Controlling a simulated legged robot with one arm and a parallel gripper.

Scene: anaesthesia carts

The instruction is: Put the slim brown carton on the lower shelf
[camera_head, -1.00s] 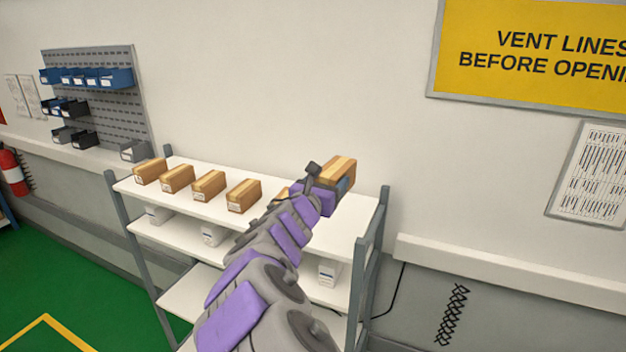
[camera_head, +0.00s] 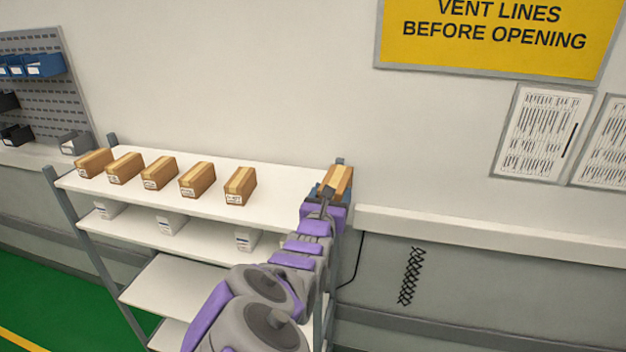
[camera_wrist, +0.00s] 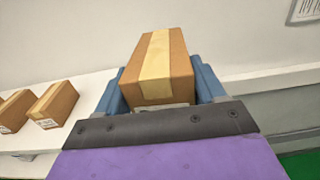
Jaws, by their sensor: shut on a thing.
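My gripper (camera_head: 327,192) is shut on a slim brown carton (camera_head: 339,180) with a pale tape strip along its top. In the wrist view the carton (camera_wrist: 160,65) sits between the two blue fingers (camera_wrist: 163,92). It is held near the right end of the shelf unit's top shelf (camera_head: 275,205); I cannot tell its exact height above it. A lower shelf (camera_head: 150,232) below the top one bears several small white boxes (camera_head: 246,239). Further down is another shelf (camera_head: 175,285), whose visible part is bare. My arm hides the right part of the shelves.
Several similar brown cartons (camera_head: 158,172) stand in a row on the top shelf, left of my gripper. Grey posts (camera_head: 92,250) bound the unit. A wall ledge (camera_head: 480,238) runs to the right. A bin rack (camera_head: 40,90) hangs at the left.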

